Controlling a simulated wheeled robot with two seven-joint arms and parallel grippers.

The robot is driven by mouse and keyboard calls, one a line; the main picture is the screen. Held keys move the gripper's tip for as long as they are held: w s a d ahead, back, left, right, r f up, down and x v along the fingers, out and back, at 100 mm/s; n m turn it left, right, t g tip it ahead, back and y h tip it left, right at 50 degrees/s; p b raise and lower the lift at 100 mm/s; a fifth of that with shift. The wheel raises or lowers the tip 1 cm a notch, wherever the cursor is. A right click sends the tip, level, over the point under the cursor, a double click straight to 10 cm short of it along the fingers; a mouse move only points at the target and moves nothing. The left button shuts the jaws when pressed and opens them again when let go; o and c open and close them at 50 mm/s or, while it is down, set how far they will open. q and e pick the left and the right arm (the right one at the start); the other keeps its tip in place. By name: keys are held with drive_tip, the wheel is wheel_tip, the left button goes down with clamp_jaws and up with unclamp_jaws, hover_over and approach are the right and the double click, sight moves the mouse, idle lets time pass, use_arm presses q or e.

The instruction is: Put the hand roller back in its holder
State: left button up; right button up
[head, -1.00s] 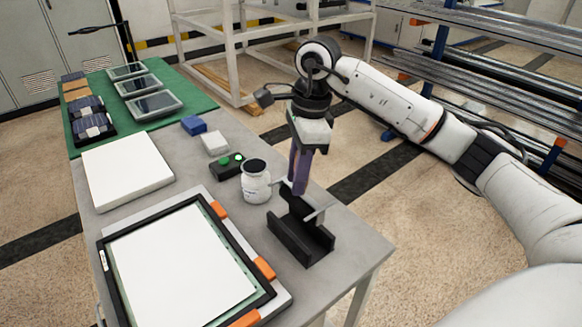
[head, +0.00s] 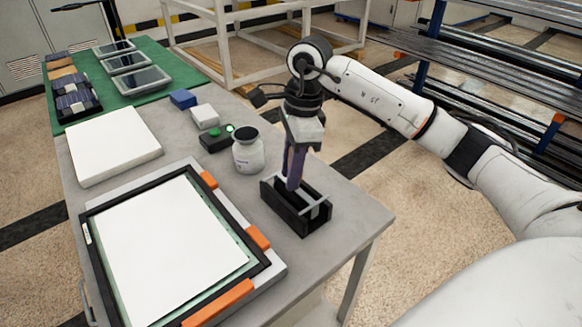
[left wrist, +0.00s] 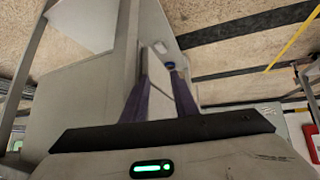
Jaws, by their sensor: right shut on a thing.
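The black holder (head: 292,221) is an open trough near the table's right edge in the head view. My right gripper (head: 292,184) points down over it, its purple fingers shut on the hand roller. The grey metal of the hand roller (head: 314,209) shows between the holder's walls, low in the trough. The fingers hide its handle, and I cannot tell whether it rests on the holder's floor. My left gripper (left wrist: 160,80) shows only in the left wrist view, its two purple fingers apart with nothing visible held between them.
A white jar (head: 248,152) with a dark lid stands left of the holder, near a black box with a green button (head: 216,138). A black frame with orange clamps (head: 258,237) lies in front left. A white slab (head: 113,143) lies behind it.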

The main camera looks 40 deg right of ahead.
drive_tip(key=shift+f+b, duration=0.4)
drive_tip(key=shift+f, duration=0.1)
idle(0.4)
drive_tip(key=o, duration=1)
drive_tip(key=r, duration=0.3)
drive_tip(key=d+r, duration=0.1)
drive_tip(key=r, duration=0.6)
drive_tip(key=shift+s+d+r, duration=0.1)
drive_tip(key=shift+s+d, duration=0.05)
drive_tip(key=shift+s, duration=0.1)
